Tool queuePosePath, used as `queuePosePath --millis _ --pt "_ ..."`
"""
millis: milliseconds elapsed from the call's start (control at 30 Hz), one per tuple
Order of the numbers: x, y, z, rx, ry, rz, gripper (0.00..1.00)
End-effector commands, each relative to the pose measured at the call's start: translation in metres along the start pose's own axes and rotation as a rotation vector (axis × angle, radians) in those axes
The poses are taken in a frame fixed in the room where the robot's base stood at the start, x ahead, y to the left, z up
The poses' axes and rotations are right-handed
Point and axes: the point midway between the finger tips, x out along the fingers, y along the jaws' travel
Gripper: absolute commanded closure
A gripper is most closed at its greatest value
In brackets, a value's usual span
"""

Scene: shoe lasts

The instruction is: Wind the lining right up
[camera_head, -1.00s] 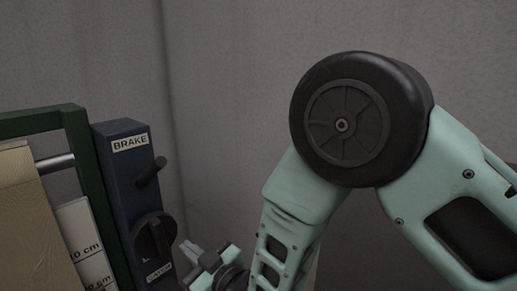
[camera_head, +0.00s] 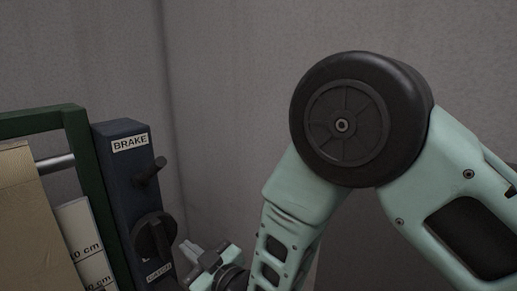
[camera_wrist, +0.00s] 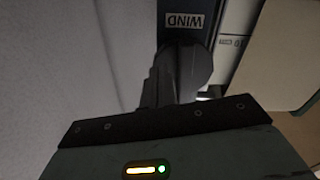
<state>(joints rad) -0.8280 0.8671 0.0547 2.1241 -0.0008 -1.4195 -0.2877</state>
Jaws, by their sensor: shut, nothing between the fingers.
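The tan lining (camera_head: 25,225) hangs in a green frame (camera_head: 75,150) at the left of the head view. Beside it stands a dark blue box (camera_head: 115,185) labelled BRAKE, with a black peg (camera_head: 150,171) and, lower, a black knob (camera_head: 153,238) above a CATCH label. My gripper (camera_head: 197,252) is shut and empty, low beside the box, just right of the knob. In the wrist view a WIND label (camera_wrist: 185,21) shows upside down above a dark rounded part (camera_wrist: 190,70) close to my gripper. Contact there cannot be told; the fingertips are dark and hard to separate.
A white centimetre scale (camera_head: 82,238) stands between the lining and the box. Plain grey walls (camera_head: 235,90) close off the back. The space above my gripper is clear.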

Motion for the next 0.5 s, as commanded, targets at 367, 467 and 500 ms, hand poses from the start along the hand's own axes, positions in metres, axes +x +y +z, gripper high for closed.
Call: queuePosePath --millis 367,467,500 --pt "0.012 0.0 0.001 0.0 0.001 0.001 1.0" --pt "0.016 0.0 0.001 0.0 0.001 0.001 1.0" --pt "0.017 0.0 0.001 0.0 0.001 0.001 1.0"
